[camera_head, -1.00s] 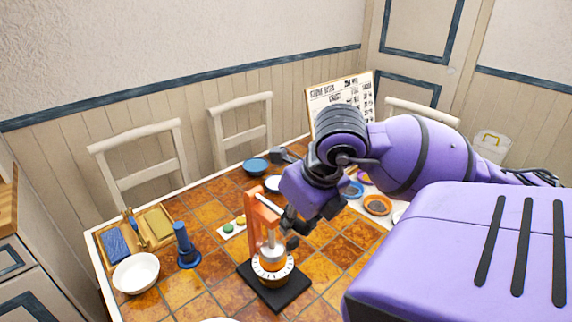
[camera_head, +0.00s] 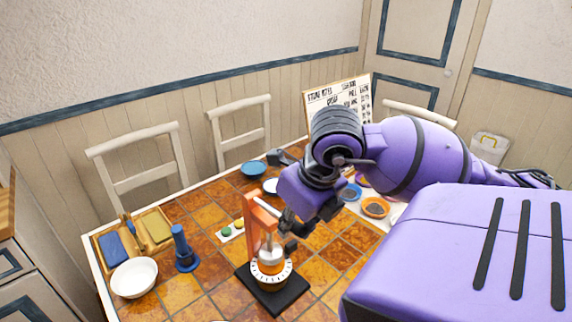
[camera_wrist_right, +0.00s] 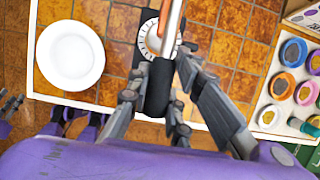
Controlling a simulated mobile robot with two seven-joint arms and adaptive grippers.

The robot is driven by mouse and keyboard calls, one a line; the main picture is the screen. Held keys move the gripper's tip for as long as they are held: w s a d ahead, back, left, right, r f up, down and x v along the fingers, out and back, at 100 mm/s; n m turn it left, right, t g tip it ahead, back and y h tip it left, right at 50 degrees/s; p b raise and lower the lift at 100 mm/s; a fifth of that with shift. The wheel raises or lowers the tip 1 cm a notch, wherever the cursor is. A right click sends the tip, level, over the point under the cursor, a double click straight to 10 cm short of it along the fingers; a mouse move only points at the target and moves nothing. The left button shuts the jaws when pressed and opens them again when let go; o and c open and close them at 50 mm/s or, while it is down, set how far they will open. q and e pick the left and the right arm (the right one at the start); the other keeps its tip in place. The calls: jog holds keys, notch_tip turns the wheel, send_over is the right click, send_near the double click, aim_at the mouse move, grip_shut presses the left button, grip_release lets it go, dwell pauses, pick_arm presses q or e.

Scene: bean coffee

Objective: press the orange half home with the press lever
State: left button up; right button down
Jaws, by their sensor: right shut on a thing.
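The orange press (camera_head: 250,224) stands upright on its black base (camera_head: 288,298) near the front of the tiled table. Its silver presser (camera_head: 271,256) is down over the white dial ring (camera_head: 271,274). An orange band shows between them; I cannot tell whether it is the orange half or part of the press. My right gripper (camera_head: 290,234) is at the lever's end. The right wrist view shows its fingers (camera_wrist_right: 160,100) shut around the lever's black grip (camera_wrist_right: 158,88). Grey and purple parts at that view's left edge may be my left arm; its fingers are unclear.
A white bowl (camera_head: 134,278), a blue stand (camera_head: 184,248) and a wooden tray (camera_head: 104,243) are on the left. A small white dish (camera_head: 232,232) lies behind the press. Several coloured bowls, including an orange one (camera_head: 375,208), stand to the right. A white plate (camera_wrist_right: 70,55) is near the front edge.

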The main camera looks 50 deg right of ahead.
pick_arm(q)
jog(key=shift+w+r, duration=0.3)
jog(key=shift+r, duration=0.1)
pick_arm(e)
jog(key=shift+w+r, duration=0.15)
jog(key=shift+r, duration=0.6)
